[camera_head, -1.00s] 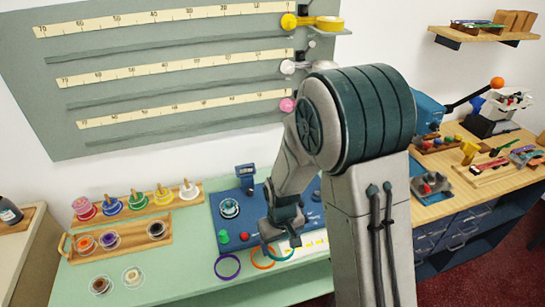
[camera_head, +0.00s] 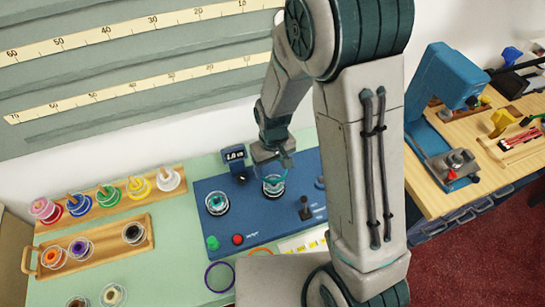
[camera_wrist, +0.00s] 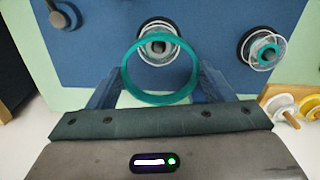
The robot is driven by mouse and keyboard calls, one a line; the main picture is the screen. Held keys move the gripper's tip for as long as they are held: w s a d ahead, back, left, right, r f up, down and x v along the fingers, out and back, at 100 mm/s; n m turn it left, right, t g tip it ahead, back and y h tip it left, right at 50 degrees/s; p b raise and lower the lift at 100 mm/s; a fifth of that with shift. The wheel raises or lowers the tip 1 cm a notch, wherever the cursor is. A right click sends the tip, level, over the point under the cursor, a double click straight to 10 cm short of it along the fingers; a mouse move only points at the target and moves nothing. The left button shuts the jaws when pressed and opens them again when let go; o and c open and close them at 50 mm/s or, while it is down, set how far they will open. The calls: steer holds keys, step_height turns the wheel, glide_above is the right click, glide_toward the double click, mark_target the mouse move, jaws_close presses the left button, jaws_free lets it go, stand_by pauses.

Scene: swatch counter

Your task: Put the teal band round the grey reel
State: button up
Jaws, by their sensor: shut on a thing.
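The teal band (camera_wrist: 160,98) is a ring held between the two fingers of my gripper (camera_wrist: 160,72) in the wrist view. The grey reel (camera_wrist: 158,28), with clear flanges, shows partly through the far side of the band and sticks out past its rim. The band is not centred on the reel in that view. In the head view my gripper (camera_head: 271,153) is over the blue board, just above the reel (camera_head: 273,191), with teal showing there. How far the band is above the reel I cannot tell.
A second reel with a teal core (camera_head: 216,203) stands on the blue board (camera_head: 250,215), left of my gripper. A small display (camera_head: 234,155) stands behind, and a black lever (camera_head: 305,208) to the right. A purple ring (camera_head: 219,277) lies in front. Spools stand on wooden trays at left.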

mark_target(274, 181)
steer(key=shift+d+f+b, duration=0.15)
steer(key=shift+f+b, duration=1.7)
steer(key=shift+f, duration=1.15)
steer(key=shift+s, duration=0.15)
steer(key=shift+f+b, duration=0.8)
steer(key=shift+b, duration=0.1)
steer(key=o, duration=1)
steer(key=shift+r+p, duration=2.35)
steer(key=shift+r, duration=1.15)
